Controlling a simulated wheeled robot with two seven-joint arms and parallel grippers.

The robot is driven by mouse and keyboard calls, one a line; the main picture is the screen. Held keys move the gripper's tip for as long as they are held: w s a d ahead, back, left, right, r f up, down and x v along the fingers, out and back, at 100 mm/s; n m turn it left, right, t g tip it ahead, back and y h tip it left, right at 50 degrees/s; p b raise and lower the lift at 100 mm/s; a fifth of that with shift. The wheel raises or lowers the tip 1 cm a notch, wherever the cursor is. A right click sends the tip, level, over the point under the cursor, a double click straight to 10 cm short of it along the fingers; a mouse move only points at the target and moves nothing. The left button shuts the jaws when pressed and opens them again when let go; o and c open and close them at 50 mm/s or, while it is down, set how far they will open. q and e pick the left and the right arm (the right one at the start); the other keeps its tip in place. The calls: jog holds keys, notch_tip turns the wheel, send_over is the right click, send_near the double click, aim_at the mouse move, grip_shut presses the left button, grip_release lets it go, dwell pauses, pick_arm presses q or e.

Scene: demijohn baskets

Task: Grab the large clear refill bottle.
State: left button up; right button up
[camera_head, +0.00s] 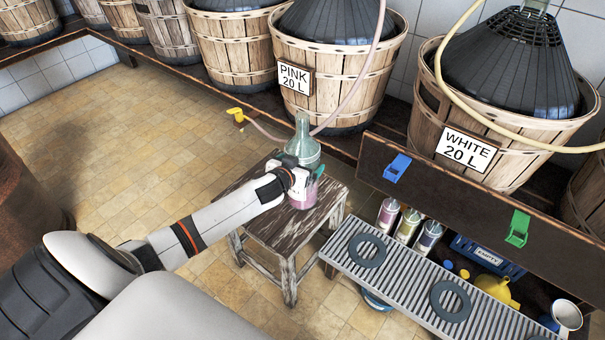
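A large clear bottle (303,150) with a narrow neck stands upright on a worn wooden stool (285,232). Pink colour shows in its lower part. My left gripper (303,172) is at the bottle's body, with its fingers by the glass on either side. The wrist hides part of the bottle, and I cannot tell whether the fingers press on it. My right gripper is not in view.
Basketed demijohns marked PINK 20 L (325,80) and WHITE 20 L (490,110) stand behind on a ledge. A slatted metal rack (405,290) with two dark rings is right of the stool. Several small bottles (408,225) stand behind it. The tiled floor at left is clear.

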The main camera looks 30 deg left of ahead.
aim_at(299, 135)
pick_arm(q)
jog(key=c, duration=1.4)
jog(key=shift+w+r, duration=0.1)
jog(key=shift+r, duration=0.1)
jog(key=shift+c, duration=0.9)
jog(key=shift+r, duration=0.15)
